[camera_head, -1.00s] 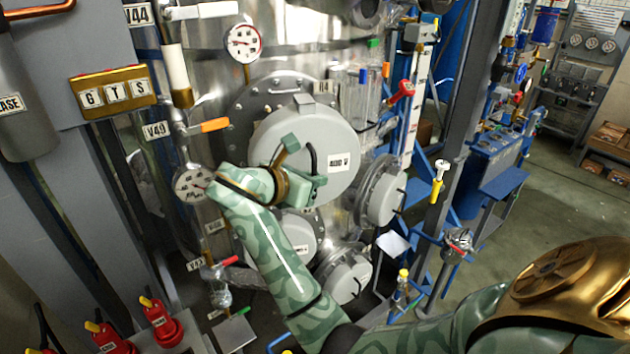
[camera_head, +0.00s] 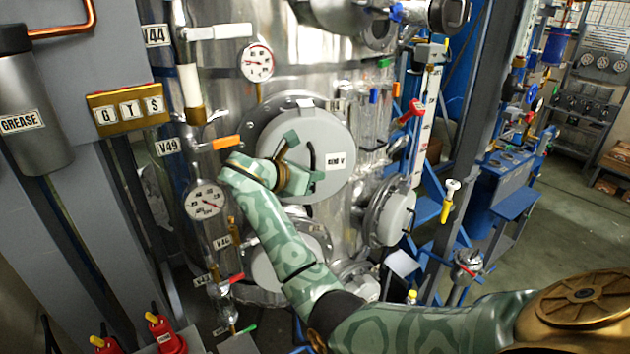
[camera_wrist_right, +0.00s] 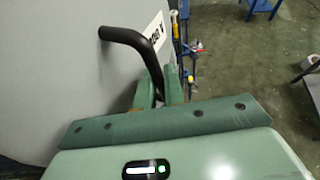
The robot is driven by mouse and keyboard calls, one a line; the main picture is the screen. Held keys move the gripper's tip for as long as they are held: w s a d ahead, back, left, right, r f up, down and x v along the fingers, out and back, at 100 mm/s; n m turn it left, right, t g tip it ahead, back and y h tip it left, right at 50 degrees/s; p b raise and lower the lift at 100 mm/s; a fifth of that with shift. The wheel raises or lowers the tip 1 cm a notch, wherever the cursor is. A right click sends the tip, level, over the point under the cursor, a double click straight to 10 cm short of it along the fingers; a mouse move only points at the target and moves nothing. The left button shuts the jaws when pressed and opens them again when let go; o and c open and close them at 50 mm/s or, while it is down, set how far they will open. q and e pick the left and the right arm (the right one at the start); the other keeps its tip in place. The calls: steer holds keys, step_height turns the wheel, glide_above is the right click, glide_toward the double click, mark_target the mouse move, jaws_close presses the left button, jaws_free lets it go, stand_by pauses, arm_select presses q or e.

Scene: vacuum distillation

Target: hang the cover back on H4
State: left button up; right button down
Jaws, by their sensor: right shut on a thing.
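The cover (camera_head: 328,140) is a round, light grey disc with a white "400 V" label and a black bar handle. It stands upright in front of the bolted round flange (camera_head: 262,130) on the silver vessel, hiding most of it. A small H4 tag (camera_head: 333,103) shows partly above the cover. My right gripper (camera_head: 312,178) is at the cover's lower left, shut on its black handle. In the right wrist view the handle (camera_wrist_right: 135,42) runs down between the fingers, beside the cover's grey face (camera_wrist_right: 60,70). I cannot tell whether the cover touches the flange. My left gripper is out of view.
A pressure gauge (camera_head: 256,62) and an orange-handled valve (camera_head: 226,142) are left of the cover. A red-handled valve (camera_head: 411,112) and another round grey cover (camera_head: 397,218) are to its right. A second gauge (camera_head: 204,201) sits close to my right forearm.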

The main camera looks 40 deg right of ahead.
mark_target(301, 164)
steer(key=w, duration=0.1)
steer(key=w+d, duration=0.1)
steer(key=w, duration=0.1)
steer(key=shift+d, duration=0.2)
steer(key=shift+w+d, duration=0.35)
steer(key=shift+w, duration=0.35)
steer(key=shift+w+f, duration=0.2)
steer(key=shift+f+b, duration=0.4)
steer(key=shift+f, duration=0.7)
steer(key=c, duration=1.4)
jaws_free()
steer(key=shift+s, duration=0.1)
steer(key=shift+f, duration=0.1)
